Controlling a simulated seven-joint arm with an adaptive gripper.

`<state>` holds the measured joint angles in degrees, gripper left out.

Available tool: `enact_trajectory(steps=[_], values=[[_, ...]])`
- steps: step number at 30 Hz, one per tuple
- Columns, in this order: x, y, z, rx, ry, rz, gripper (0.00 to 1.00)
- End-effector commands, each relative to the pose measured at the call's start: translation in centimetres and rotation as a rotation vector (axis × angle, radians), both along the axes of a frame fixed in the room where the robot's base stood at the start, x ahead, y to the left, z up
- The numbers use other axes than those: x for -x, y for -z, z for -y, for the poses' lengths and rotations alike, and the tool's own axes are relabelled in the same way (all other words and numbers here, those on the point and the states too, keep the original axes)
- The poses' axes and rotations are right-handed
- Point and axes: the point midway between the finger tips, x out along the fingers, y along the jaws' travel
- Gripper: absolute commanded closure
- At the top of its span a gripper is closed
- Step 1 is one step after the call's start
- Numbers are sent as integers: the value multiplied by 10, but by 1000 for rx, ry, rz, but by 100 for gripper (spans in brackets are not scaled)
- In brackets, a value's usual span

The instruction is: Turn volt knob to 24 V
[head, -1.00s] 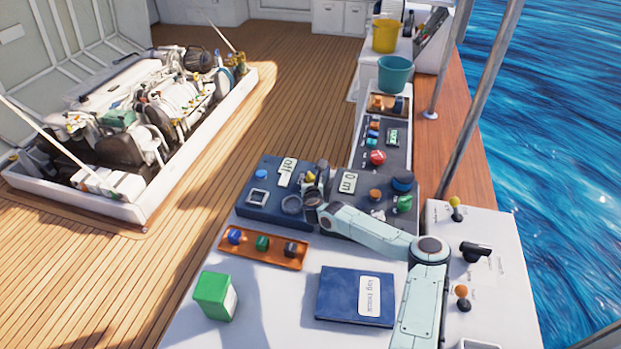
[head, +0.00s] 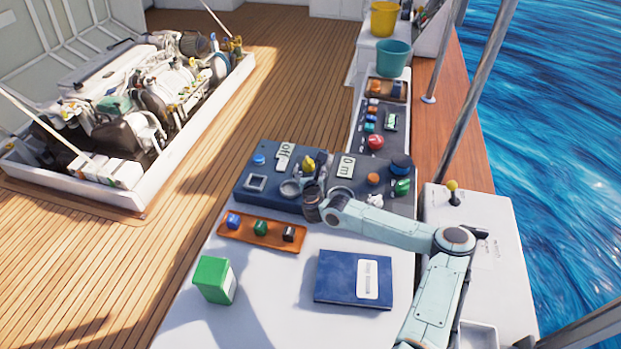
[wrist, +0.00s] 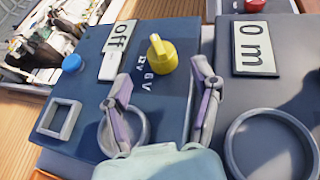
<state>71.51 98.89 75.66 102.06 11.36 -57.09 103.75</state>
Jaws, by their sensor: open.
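The yellow volt knob (head: 308,163) stands on the dark blue panel (head: 262,207), beside a white display (head: 284,156) reading "off". My gripper (wrist: 163,88) is open and empty. Its two purple-grey fingers are on the near side of the knob, one to its left and one to its right, apart from it. In the head view my gripper (head: 312,190) is over the panel, just in front of the knob.
A grey ring (wrist: 126,132) lies below the left finger. A second panel section on the right has a "0 m" display (wrist: 254,48) and a large ring (wrist: 272,143). A blue button (wrist: 72,63) is at left.

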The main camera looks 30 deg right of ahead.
Motion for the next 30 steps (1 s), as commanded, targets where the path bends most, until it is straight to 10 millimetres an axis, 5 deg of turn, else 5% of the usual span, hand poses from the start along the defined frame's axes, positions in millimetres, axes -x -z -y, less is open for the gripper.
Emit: enact_trajectory(steps=[10,30], values=[[45,-21,-23,-2,0,0,37],[45,-23,-34,0,-20,0,37]])
